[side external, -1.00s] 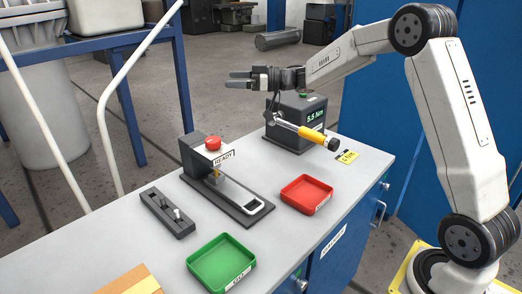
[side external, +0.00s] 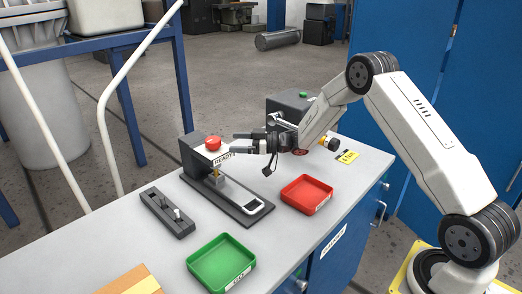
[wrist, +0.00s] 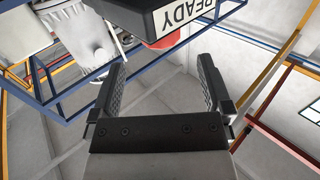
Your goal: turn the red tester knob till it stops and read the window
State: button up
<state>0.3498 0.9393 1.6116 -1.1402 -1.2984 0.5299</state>
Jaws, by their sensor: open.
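The red knob (side external: 213,143) sits on top of the dark tester (side external: 193,158) on the bench; it also shows in the wrist view (wrist: 166,42). The window (side external: 224,158) on the tester's head reads READY, also legible in the wrist view (wrist: 184,14). A small brass-coloured part and a grey block stand under the head. My gripper (side external: 236,142) is open and empty, level with the knob and just to its right. In the wrist view its two fingers (wrist: 162,80) are apart, with the knob ahead of them. Whether a fingertip touches the knob I cannot tell.
A red tray (side external: 306,194) and a green tray (side external: 221,265) stand empty on the bench (side external: 265,258). A dark rack (side external: 167,212) is at left.

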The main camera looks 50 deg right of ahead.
aim_at(213, 139)
jog(key=shift+a, duration=0.1)
jog(key=shift+x, duration=3.85)
jog(key=c, duration=1.2)
